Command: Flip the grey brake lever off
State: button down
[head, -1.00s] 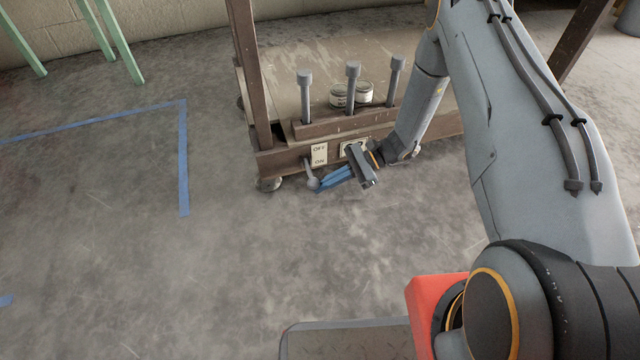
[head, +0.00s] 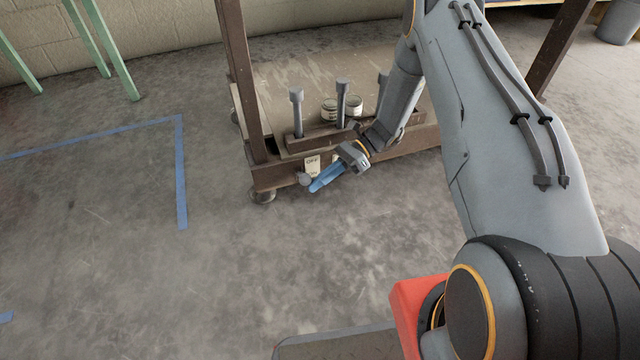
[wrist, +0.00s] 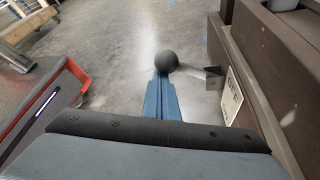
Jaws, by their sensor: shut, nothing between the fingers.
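The grey brake lever's round knob (head: 304,179) stands out from the low front rail of the brown cart, beside a pale plate (head: 312,165) marked OFF at its top. In the wrist view the dark ball knob (wrist: 166,61) sits on a short arm that juts out from the cart side. My gripper (head: 314,188) is shut and empty, its blue fingers just right of and slightly below the knob. In the wrist view its fingertips (wrist: 161,76) appear at or touching the ball's underside.
The cart's deck carries upright grey pegs (head: 297,112) and cans (head: 355,104). A brown post (head: 238,80) rises at its left corner above a caster (head: 262,197). Blue tape (head: 181,180) marks the open floor to the left. Green legs (head: 105,50) stand farther back.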

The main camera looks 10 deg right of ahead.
jog(key=shift+r, duration=0.15)
dwell(0.4)
jog(key=w+d+p, duration=0.1)
jog(key=w+d, duration=0.1)
jog(key=d, duration=0.7)
dwell(0.3)
jog(key=shift+d, duration=0.1)
dwell(0.3)
